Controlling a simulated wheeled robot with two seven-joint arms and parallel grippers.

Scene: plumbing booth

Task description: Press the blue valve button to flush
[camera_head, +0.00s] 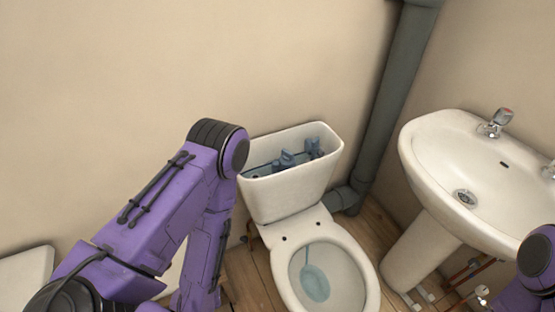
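The toilet (342,238) stands at the centre, with its bowl open and water inside. Its cistern (290,195) has no lid on, and blue valve parts (288,158) show inside it. A separate blue button cannot be made out at this size. My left arm comes in from the left, bends at the elbow beside the cistern and points down. Its gripper is out of the picture below. My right arm shows only as a purple part at the right edge, and its gripper is not in the picture.
A white sink (440,150) on a pedestal stands at the right, with a tap (495,122). A grey pipe (395,90) runs down the corner behind the cistern. A white object (24,276) is at the lower left. The space above the cistern is clear.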

